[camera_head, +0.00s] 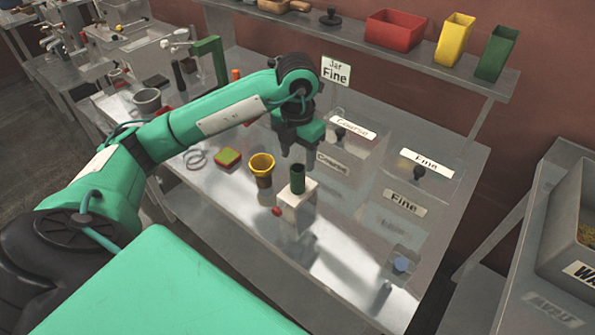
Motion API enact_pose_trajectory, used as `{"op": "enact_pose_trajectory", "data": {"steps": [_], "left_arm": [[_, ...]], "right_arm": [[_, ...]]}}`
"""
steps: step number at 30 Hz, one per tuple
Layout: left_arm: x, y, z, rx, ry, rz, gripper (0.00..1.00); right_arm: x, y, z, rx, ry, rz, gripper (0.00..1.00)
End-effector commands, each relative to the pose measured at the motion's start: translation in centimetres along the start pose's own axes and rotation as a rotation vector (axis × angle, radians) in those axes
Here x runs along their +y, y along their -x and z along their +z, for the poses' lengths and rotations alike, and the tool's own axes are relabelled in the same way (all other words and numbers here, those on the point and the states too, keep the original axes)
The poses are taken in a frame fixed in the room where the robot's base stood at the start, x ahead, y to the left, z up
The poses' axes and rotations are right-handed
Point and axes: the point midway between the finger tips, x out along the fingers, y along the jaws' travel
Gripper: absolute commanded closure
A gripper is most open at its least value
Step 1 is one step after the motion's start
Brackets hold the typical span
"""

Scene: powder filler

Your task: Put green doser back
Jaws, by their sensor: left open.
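A dark green cylindrical cup, which looks like the green doser (298,179), stands upright on a pale block (296,211) near the middle of the steel table. My left gripper (298,154) points down just above the green doser, open, with nothing seen between its fingers. I cannot tell whether the fingertips touch the rim. My right gripper is not in view.
A yellow funnel-like cup (262,168) stands close left of the block. Clear bins labelled Coarse (353,127) and Fine (427,163) stand behind and right. A shelf (410,62) above holds red, yellow and green containers.

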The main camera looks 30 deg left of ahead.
Motion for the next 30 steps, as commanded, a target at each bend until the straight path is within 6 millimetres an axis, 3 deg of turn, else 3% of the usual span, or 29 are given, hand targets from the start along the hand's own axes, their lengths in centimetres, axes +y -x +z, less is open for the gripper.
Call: {"op": "enact_pose_trajectory", "data": {"steps": [6, 12, 30], "left_arm": [[0.0, 3.5, 0.1, -0.004, 0.000, 0.002, 0.46], [0.0, 4.9, 0.0, -0.002, -0.001, 0.000, 0.46], [0.0, 5.3, 0.0, 0.000, -0.001, 0.000, 0.46]], "right_arm": [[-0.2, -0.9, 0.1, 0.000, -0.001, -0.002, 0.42], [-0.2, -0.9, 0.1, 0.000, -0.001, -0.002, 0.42], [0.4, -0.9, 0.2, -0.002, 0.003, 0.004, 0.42]]}}
